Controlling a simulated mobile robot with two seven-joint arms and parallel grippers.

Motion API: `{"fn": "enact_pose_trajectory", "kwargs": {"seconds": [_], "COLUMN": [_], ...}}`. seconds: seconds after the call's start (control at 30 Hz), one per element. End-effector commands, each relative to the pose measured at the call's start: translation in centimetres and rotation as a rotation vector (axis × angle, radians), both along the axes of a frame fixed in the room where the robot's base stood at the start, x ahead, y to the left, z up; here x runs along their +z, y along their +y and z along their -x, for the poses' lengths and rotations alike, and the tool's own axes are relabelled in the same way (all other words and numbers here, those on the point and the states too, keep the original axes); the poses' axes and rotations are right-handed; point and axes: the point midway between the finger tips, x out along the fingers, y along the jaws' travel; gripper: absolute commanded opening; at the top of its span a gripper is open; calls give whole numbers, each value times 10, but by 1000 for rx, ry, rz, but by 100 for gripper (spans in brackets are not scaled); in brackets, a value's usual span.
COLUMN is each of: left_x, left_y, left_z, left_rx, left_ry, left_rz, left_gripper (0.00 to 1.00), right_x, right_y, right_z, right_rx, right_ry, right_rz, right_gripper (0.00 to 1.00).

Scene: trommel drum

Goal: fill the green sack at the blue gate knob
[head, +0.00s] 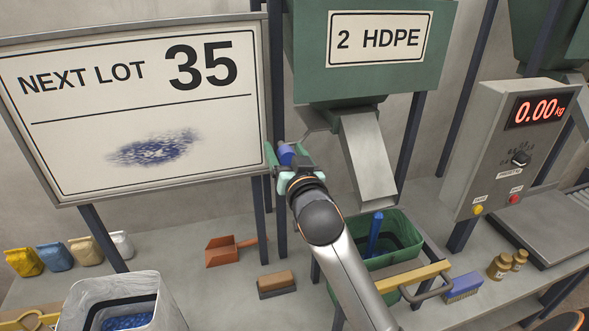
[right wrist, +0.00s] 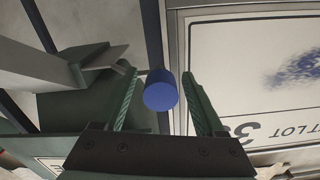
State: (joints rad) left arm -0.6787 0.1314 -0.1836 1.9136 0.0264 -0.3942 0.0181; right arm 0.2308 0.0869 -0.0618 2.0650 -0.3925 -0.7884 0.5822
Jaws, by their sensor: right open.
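The blue gate knob (head: 285,152) is beside the chute under the green hopper marked 2 HDPE (head: 366,84). My right gripper (head: 291,166) is open around it. In the right wrist view the knob (right wrist: 160,91) shows between the two green fingers (right wrist: 160,80), with a gap visible on each side. Whether it is fully between the pads in depth, I cannot tell. The green sack (head: 408,222) stands open below the metal chute (head: 367,160), with a blue upright piece in it. My right forearm hides part of its left side. My left gripper is not in view.
A NEXT LOT 35 board (head: 140,110) stands left of the knob. The scale display (head: 540,109) reads 0.00 kg. A yellow bar with a handle (head: 412,277) lies in front of the sack. A white sack with blue pellets (head: 120,290), a brush and a dustpan are on the bench.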

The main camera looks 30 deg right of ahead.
Motion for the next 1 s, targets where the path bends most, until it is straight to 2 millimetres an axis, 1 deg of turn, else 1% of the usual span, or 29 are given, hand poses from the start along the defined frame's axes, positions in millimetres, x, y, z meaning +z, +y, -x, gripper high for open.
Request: {"fn": "enact_pose_trajectory", "kwargs": {"seconds": [0.3,0.5,0.6,0.7,1.0], "left_x": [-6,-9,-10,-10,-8], "left_y": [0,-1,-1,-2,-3], "left_z": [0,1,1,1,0], "left_rx": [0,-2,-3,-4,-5], "left_ry": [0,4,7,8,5], "left_rz": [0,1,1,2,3], "left_gripper": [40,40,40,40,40], "right_x": [-2,-2,-1,-1,0], "right_y": [15,22,25,26,26], "right_z": [61,92,101,106,107], "right_rx": [0,1,1,0,0], "right_ry": [1,2,1,2,1], "right_rz": [-3,-4,-3,-1,-1], "right_gripper": [72,72,72,72,72]}}
